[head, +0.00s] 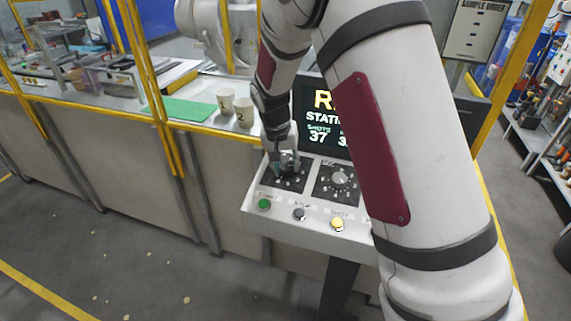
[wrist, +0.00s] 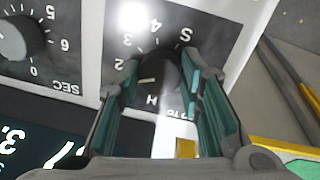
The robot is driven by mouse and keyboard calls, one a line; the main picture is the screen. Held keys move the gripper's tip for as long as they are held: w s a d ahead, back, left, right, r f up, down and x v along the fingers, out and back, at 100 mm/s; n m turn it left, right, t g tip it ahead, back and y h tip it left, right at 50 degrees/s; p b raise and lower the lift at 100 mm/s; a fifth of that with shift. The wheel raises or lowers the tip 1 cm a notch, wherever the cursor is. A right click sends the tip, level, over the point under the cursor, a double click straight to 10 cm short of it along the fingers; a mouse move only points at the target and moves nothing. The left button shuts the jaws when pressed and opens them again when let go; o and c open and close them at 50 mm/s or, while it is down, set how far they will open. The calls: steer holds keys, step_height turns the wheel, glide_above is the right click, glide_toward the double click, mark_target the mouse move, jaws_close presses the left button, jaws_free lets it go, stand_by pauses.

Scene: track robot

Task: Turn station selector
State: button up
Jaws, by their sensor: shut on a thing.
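In the head view my gripper (head: 286,166) reaches down onto the left dial plate (head: 292,184) of the sloped control panel (head: 258,192), and hides most of the knob.
A second dial (head: 340,180), marked SEC, is just right of my gripper. Green (head: 264,204), black (head: 299,214) and yellow (head: 337,223) buttons line the panel's front. A screen (head: 313,115) stands behind. Two cups (head: 244,111) and a green mat (head: 188,109) lie on the bench to the left.

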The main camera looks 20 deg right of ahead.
steer(key=n, duration=0.6)
steer(key=shift+n, duration=0.3)
steer(key=n, duration=0.6)
steer(key=shift+s+t, duration=0.1)
steer(key=shift+t, duration=0.3)
steer(key=o, duration=1.2)
steer(key=shift+c, duration=0.2)
steer(key=shift+r, duration=0.1)
steer(key=v, duration=1.1)
steer(key=shift+a+r, duration=0.2)
steer(key=shift+r, duration=0.15)
